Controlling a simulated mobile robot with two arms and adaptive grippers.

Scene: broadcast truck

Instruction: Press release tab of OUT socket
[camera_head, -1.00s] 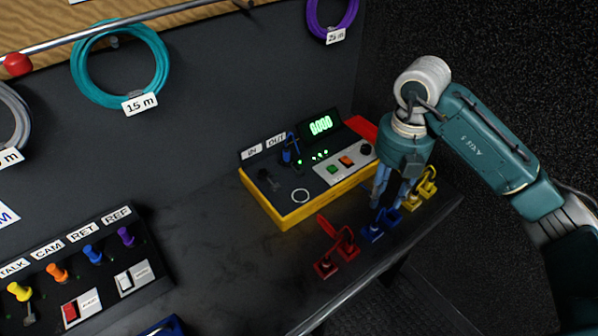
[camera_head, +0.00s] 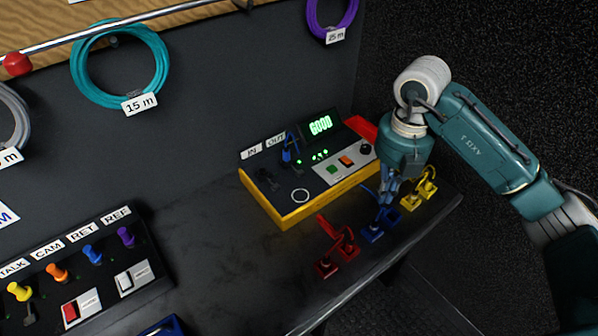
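The tester box (camera_head: 285,215) is yellow-sided with a black top, on the bench. Its OUT label (camera_head: 276,141) stands at the back; a blue plug (camera_head: 290,153) sits below it, in the OUT socket. The socket's release tab is too small to tell. The IN socket (camera_head: 268,180) at left looks empty and dark. My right gripper (camera_head: 384,203) points down beyond the box's right front corner, with its fingers close together around the top of the blue lead (camera_head: 373,235). The fingers hide part of the lead. My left gripper is not in view.
A red lead (camera_head: 337,247) and a yellow lead (camera_head: 418,193) stand on either side of the blue one near the bench's front edge. A panel (camera_head: 95,270) with coloured plugs is at left. The bench between is clear. The display (camera_head: 321,125) glows green.

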